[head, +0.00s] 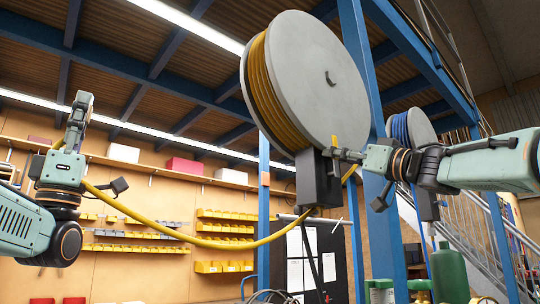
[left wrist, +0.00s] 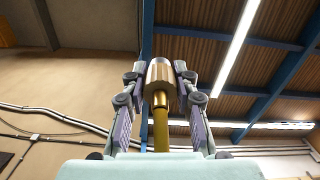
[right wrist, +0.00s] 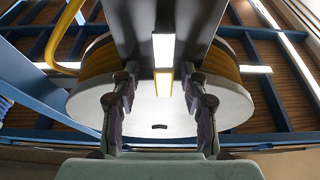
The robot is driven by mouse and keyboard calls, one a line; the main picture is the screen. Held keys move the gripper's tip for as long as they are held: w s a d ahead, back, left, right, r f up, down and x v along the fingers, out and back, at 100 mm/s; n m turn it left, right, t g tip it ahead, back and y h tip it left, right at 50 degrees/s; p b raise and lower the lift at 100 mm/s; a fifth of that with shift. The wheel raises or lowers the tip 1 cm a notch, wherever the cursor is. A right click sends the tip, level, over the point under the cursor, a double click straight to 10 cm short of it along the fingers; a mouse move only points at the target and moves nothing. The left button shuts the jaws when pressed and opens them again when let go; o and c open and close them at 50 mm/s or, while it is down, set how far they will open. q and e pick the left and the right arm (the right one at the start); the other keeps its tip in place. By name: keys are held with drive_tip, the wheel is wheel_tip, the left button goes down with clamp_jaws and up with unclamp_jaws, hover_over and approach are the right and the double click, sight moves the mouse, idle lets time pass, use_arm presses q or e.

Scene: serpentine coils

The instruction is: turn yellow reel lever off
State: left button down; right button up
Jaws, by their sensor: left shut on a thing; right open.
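The yellow reel (head: 308,80) hangs high in the middle, with grey side discs and yellow hose wound between them. A dark grey box (head: 318,180) sits below it. The small yellow lever (head: 335,142) stands at the box's upper right in the head view. In the right wrist view the lever (right wrist: 164,82) shows between the fingers. My right gripper (right wrist: 160,78) is open around it; contact cannot be told. My left gripper (head: 80,112) is raised at far left, shut on the brass hose nozzle (left wrist: 160,82). The yellow hose (head: 190,236) sags from there to the reel box.
A blue post (head: 357,60) stands just behind the reel. A second reel with blue hose (head: 410,130) hangs behind my right arm. Yellow bins (head: 225,227) line the back wall. A green cylinder (head: 449,275) stands low at right. Open air lies between my arms, crossed by the hose.

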drive_tip(key=shift+s+a, duration=0.15)
drive_tip(key=shift+c, duration=0.6)
drive_tip(key=shift+a+r, duration=0.1)
drive_tip(key=shift+a, duration=0.1)
drive_tip(key=shift+c, duration=1.3)
drive_tip(key=shift+w+d, duration=0.2)
drive_tip(key=shift+d, duration=0.05)
drive_tip(key=c, duration=0.5)
clamp_jaws()
drive_tip(key=shift+a+f, duration=0.1)
drive_tip(key=shift+f, duration=0.1)
